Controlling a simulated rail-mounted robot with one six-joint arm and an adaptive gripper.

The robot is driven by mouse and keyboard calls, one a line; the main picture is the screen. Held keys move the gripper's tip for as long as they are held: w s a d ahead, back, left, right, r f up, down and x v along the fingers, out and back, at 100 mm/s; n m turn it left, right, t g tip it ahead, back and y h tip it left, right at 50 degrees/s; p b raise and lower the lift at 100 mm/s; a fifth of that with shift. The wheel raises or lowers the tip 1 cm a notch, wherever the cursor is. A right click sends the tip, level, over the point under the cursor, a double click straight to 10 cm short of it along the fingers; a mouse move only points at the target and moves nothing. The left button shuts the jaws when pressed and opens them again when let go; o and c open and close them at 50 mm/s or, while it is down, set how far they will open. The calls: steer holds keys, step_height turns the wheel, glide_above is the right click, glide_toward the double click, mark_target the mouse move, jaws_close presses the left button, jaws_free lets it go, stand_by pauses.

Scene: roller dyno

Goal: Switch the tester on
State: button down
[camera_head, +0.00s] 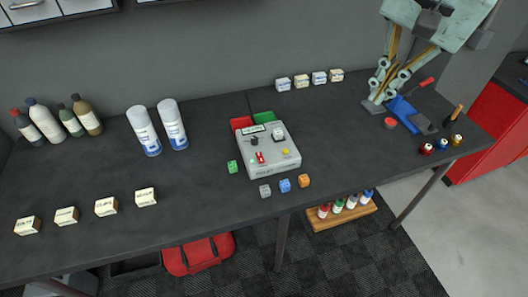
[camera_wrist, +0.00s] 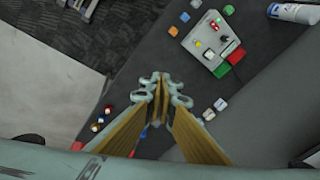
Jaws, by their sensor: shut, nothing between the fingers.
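The tester (camera_head: 268,158) is a light grey box on the dark bench, right of centre. Its top carries a small display, a black knob, a red switch (camera_head: 260,157) and a yellow button (camera_head: 285,151). In the wrist view the tester (camera_wrist: 196,42) shows at the upper right, with the red switch (camera_wrist: 225,40) near its edge. My gripper (camera_head: 375,105) is over the right part of the bench, well to the right of the tester and apart from it. Its fingers (camera_wrist: 159,85) are shut with nothing between them. The switch's position is too small to tell.
White labelled blocks (camera_head: 302,81) line the back. Spray cans (camera_head: 144,130) stand left.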

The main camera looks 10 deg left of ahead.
steer(key=w+a+f+m+p, duration=0.1)
steer(key=w+a+f, duration=0.1)
steer(key=w+a, duration=0.2)
steer(key=m+g+p, duration=0.3)
steer(key=m+p, duration=0.2)
glide_above(260, 158)
steer(key=s+d, duration=0.1)
step_height(260, 158, down, 16)
steer(key=r, duration=0.1)
steer(key=shift+s+d+f+h, duration=0.1)
steer(key=shift+d+f+h, duration=0.1)
steer(key=shift+f+h, duration=0.15)
steer(key=shift+f, duration=6.95)
steer(key=shift+f, duration=0.15)
